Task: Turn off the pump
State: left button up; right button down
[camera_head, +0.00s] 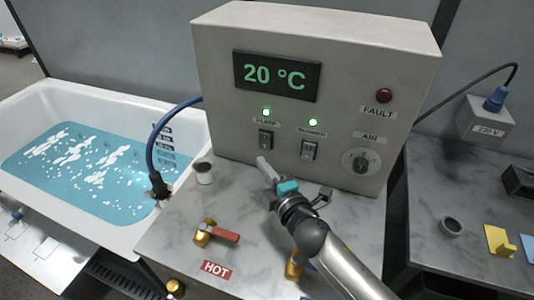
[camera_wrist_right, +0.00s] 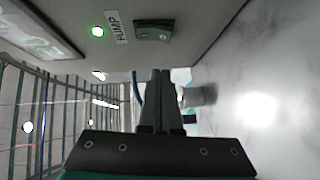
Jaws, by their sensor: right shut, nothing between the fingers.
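The pump switch (camera_head: 265,140) is a dark green rocker on the front of the grey control box (camera_head: 225,75). A lit green lamp (camera_head: 266,112) and a PUMP label sit above it. The switch also shows in the right wrist view (camera_wrist_right: 153,33), beside its label and lit lamp. I cannot tell which way the rocker is tipped. My right gripper (camera_head: 263,164) is shut and empty, its fingertips just below the switch in the head view. In the wrist view the shut fingers (camera_wrist_right: 160,75) appear short of the switch. My left gripper is not in view.
A second switch (camera_head: 310,150), also with a lit lamp, sits right of the pump switch. An AIR knob (camera_head: 361,162) is further right. On the counter (camera_head: 180,235) stand a small cup (camera_head: 203,172) and a red-handled tap (camera_head: 218,233). A water-filled bathtub (camera_head: 30,110) is left.

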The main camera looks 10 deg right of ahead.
aim_at(262, 146)
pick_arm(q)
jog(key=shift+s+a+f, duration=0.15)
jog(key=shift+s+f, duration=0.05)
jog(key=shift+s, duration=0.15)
pick_arm(e)
jog(key=shift+w+d+f, duration=0.15)
jog(key=shift+w+d, duration=0.15)
jog(key=shift+w, duration=0.55)
jog(key=shift+w+d+f, duration=0.1)
jog(key=shift+w+d, duration=0.25)
jog(key=shift+w, duration=0.45)
jog(key=shift+w+d+f, duration=0.15)
jog(key=shift+w+d, duration=0.15)
jog(key=shift+w, duration=0.55)
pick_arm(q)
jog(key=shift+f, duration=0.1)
pick_arm(e)
jog(key=b, duration=0.3)
jog(key=shift+w+d+f+t, duration=0.15)
jog(key=shift+w+f+t, duration=0.1)
jog(key=shift+f+t, duration=0.1)
jog(key=shift+r+p, duration=0.3)
jog(key=shift+p, duration=0.05)
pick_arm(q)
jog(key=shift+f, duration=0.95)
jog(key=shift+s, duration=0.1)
pick_arm(e)
jog(key=shift+f, duration=0.1)
